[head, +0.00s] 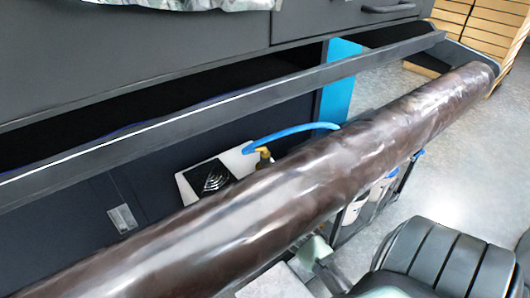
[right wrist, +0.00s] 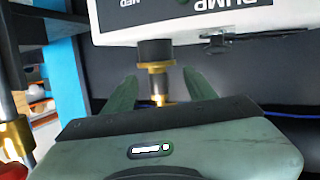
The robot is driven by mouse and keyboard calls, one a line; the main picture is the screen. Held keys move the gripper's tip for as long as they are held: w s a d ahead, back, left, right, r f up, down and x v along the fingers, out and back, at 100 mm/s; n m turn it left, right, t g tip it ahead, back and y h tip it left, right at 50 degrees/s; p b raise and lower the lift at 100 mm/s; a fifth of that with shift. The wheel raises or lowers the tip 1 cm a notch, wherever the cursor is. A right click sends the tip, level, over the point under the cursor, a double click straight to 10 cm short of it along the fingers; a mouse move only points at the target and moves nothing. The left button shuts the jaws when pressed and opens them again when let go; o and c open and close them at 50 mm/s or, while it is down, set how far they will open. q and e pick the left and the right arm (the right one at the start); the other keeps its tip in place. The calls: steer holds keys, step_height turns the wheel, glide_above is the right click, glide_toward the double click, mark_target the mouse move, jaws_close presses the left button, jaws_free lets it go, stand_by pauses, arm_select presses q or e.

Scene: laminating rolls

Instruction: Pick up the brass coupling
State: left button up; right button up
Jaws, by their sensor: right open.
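A brass coupling (right wrist: 157,85) hangs below a dark fitting under the white pump box (right wrist: 180,22) in the right wrist view. My right gripper (right wrist: 160,76) is open, with one green finger on each side of the coupling and a visible gap to both. I cannot tell how deep the coupling sits between the fingers. The coupling's lower end is partly hidden by the gripper body. In the head view a brass-yellow fitting (head: 264,153) shows at the end of a blue hose (head: 290,132), beside the white box (head: 232,170). My left gripper is not in view.
A long dark brown roll (head: 300,185) crosses the head view and hides much behind it. A dark rail (head: 230,105) runs above. Another brass piece (right wrist: 14,135) and a red part (right wrist: 12,172) are at the right wrist view's left edge.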

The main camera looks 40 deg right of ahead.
mark_target(269, 159)
steer(key=w+d+r+t, duration=0.2)
steer(key=d, duration=0.1)
steer(key=shift+w+d, duration=0.15)
steer(key=shift+w, duration=0.2)
steer(key=shift+w+d+r+t, duration=0.25)
steer(key=shift+w+t, duration=0.15)
steer(key=shift+y, duration=0.3)
steer(key=x, duration=0.4)
steer(key=r+b+x, duration=0.1)
steer(key=x, duration=0.2)
steer(key=shift+w+a, duration=0.25)
steer(key=shift+a, duration=0.05)
steer(key=shift+w+d, duration=0.1)
steer(key=shift+w, duration=0.1)
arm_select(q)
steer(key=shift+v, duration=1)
arm_select(e)
steer(key=shift+r, duration=0.1)
jaws_close()
